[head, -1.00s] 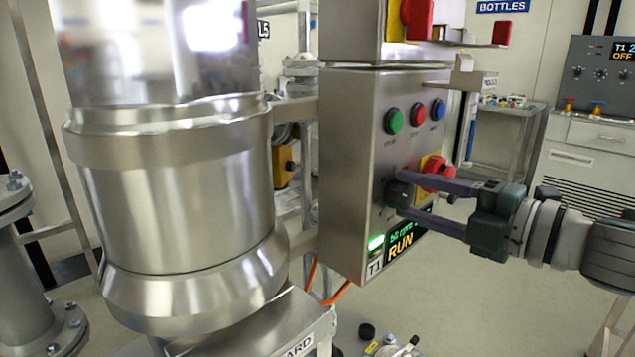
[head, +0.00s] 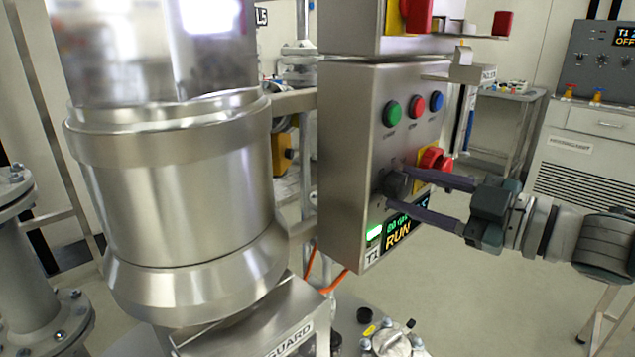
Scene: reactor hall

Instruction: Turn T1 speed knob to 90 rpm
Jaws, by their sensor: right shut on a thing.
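The T1 control box (head: 345,150) is a grey metal panel beside a large steel vessel. Its black speed knob (head: 397,184) sits below the green, red and blue buttons. My right gripper (head: 403,188) reaches in from the right and is shut on the knob, one finger above it and one below. The display (head: 400,228) below reads RUN in yellow, with a small green rpm line above; its digits are hard to read and partly hidden, perhaps 80. A green lamp (head: 373,233) is lit beside it. My left gripper is not in view.
A red emergency knob on a yellow plate (head: 435,160) is just right of the speed knob, close to my upper finger. A small bracket (head: 465,68) juts out above. The steel vessel (head: 175,200) fills the left. Open floor lies below right.

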